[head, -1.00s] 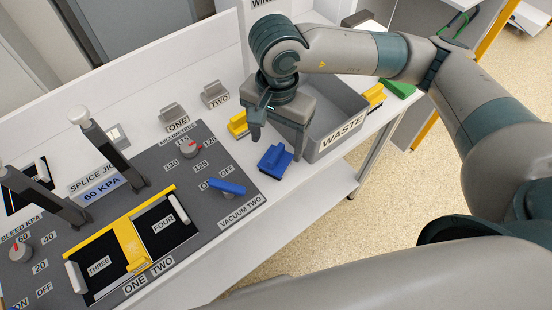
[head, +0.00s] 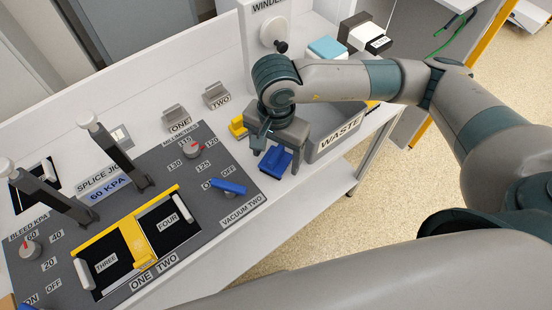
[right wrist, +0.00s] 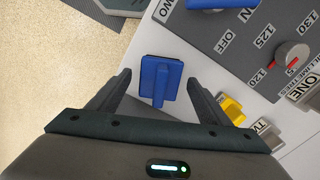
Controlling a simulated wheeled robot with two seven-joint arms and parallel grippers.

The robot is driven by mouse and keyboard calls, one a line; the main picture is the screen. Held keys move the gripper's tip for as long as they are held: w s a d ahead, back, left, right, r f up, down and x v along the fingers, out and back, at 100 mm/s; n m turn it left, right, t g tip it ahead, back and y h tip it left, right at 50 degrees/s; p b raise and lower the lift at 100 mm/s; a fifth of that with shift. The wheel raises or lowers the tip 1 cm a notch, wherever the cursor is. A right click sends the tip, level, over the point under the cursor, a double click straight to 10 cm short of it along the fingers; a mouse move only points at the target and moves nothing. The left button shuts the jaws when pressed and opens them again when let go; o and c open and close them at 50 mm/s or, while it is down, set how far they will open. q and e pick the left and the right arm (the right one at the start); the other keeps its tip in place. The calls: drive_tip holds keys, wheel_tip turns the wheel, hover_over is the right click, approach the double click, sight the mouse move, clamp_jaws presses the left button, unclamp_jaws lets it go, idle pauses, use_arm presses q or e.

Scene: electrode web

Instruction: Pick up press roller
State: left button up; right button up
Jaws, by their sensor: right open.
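A blue block with an upright handle (head: 275,160), which I take to be the press roller, stands on the white bench right of the grey jig panel, near the bench's front edge. It also shows in the right wrist view (right wrist: 160,80). My right gripper (head: 278,152) is open, just above and around it. In the right wrist view its fingers (right wrist: 158,84) lie on either side of the blue handle, with gaps on both sides. Whether the fingers reach down to the handle I cannot tell. My left gripper is not in view.
A grey WASTE bin (head: 340,137) stands close to the right of the gripper. A yellow block (head: 237,126) sits just left of it. The splice jig panel (head: 130,200) with levers and a blue vacuum handle (head: 228,187) lies to the left. The bench edge is close by.

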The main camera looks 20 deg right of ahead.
sight(276, 153)
drive_tip(key=c, duration=1.3)
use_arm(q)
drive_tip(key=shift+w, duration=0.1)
use_arm(e)
drive_tip(key=shift+r, duration=0.15)
drive_tip(key=shift+r, duration=0.55)
wheel_tip(276, 153, up, 7)
drive_tip(key=b, duration=0.2)
drive_tip(key=shift+w+r+b, duration=0.1)
drive_tip(key=shift+b, duration=0.25)
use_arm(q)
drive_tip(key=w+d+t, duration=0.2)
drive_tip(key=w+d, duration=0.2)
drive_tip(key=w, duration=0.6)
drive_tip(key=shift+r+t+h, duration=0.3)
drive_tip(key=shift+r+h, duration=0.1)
use_arm(e)
drive_tip(key=shift+r, duration=0.75)
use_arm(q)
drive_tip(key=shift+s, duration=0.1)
use_arm(e)
drive_tip(key=o, duration=0.7)
drive_tip(key=shift+c, duration=0.2)
drive_tip(key=c, duration=0.4)
